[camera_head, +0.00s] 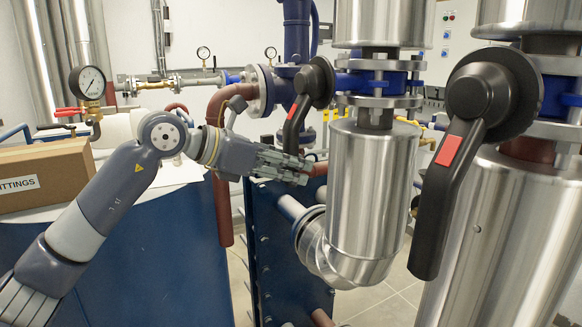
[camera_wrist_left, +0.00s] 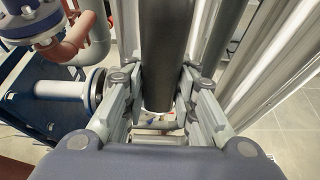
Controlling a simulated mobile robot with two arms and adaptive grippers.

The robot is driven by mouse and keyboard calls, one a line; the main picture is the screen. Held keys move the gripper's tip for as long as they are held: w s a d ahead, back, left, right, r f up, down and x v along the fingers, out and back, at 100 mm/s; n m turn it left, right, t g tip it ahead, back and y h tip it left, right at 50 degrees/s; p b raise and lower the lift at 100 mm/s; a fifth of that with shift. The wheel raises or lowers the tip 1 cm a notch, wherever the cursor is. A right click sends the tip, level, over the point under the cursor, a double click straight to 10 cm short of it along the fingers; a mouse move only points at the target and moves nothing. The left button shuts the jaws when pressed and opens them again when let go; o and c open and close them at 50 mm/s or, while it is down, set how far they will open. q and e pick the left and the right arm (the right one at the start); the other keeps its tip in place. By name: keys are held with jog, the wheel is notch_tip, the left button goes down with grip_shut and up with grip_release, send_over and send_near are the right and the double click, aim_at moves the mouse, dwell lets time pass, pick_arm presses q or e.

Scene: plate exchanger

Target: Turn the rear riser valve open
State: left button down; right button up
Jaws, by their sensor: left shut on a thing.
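The rear riser valve has a black lever handle (camera_head: 297,122) with a red stripe, hanging down and slightly left from its round hub (camera_head: 319,82). It sits on the farther metal-clad riser (camera_head: 365,185). My left gripper (camera_head: 302,166) reaches in from the left and is shut on the lower part of this handle. In the left wrist view the dark handle (camera_wrist_left: 160,60) stands between the two fingers of my left gripper (camera_wrist_left: 158,97). The handle's lower end is partly hidden by the fingers. My right gripper is not in view.
A nearer valve with a larger black handle (camera_head: 447,185) hangs on the right riser (camera_head: 500,240). A blue plate frame (camera_head: 285,250) stands below my gripper. A cardboard fittings box (camera_head: 45,175), a pressure gauge (camera_head: 87,82) and a brown pipe (camera_head: 222,190) are to the left.

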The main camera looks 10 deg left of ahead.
pick_arm(q)
jog(key=c, duration=1.3)
grip_release()
jog(key=shift+w+a+f, duration=0.1)
jog(key=shift+f, duration=0.05)
jog(key=shift+w, duration=0.1)
jog(key=shift+s+a+r, duration=0.2)
jog(key=shift+s+r, duration=0.05)
jog(key=v, duration=1.1)
jog(key=shift+s+a+f, duration=0.15)
jog(key=shift+a, duration=0.05)
